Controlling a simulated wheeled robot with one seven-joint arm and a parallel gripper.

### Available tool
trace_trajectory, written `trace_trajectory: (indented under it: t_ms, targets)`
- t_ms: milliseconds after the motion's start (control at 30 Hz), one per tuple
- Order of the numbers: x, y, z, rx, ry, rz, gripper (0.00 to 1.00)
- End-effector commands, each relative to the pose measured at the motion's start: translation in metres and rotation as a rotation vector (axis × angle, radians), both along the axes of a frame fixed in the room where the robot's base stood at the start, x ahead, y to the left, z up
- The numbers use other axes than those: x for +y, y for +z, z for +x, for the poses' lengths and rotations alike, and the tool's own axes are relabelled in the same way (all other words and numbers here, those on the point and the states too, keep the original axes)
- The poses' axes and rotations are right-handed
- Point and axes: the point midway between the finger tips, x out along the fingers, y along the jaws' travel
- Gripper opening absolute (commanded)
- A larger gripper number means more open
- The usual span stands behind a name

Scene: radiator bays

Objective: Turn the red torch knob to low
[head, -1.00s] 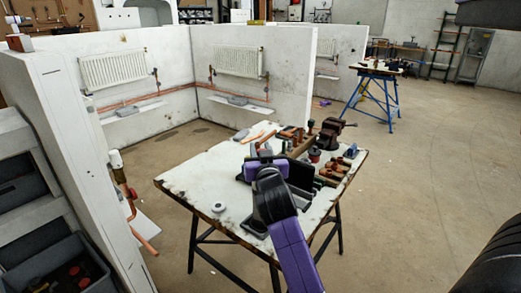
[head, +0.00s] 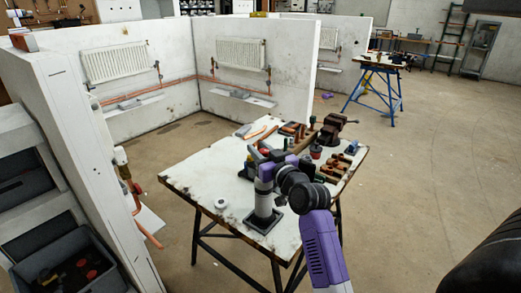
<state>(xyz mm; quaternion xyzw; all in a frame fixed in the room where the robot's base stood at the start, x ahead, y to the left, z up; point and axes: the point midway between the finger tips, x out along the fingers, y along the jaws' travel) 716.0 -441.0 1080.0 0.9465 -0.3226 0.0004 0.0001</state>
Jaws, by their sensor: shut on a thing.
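A torch (head: 263,198) with a pale upright cylinder stands on a dark square base (head: 263,222) at the near side of the worktable (head: 205,180). My arm reaches in from the lower right, and its dark joint is just right of the torch. My gripper (head: 268,157) is small and dark at the torch's top, partly hidden by my own arm links. It is shut there, at the place of the knob. The red knob itself is covered or too small to make out, so its setting cannot be read.
A white round piece (head: 221,204) lies left of the torch. A vise (head: 333,128), a dark-topped red pot (head: 316,152) and several small tools crowd the table's back and right. A partition wall (head: 75,150) with copper pipe stands on the left.

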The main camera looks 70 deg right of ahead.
Motion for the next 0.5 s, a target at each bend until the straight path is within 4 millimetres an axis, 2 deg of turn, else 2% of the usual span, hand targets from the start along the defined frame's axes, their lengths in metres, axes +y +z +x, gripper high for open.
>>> trace_trajectory:
  t_ms: [500]
  targets:
    - [0.0062, -0.0061, 0.0036, -0.003, 0.329, -0.005, 0.0]
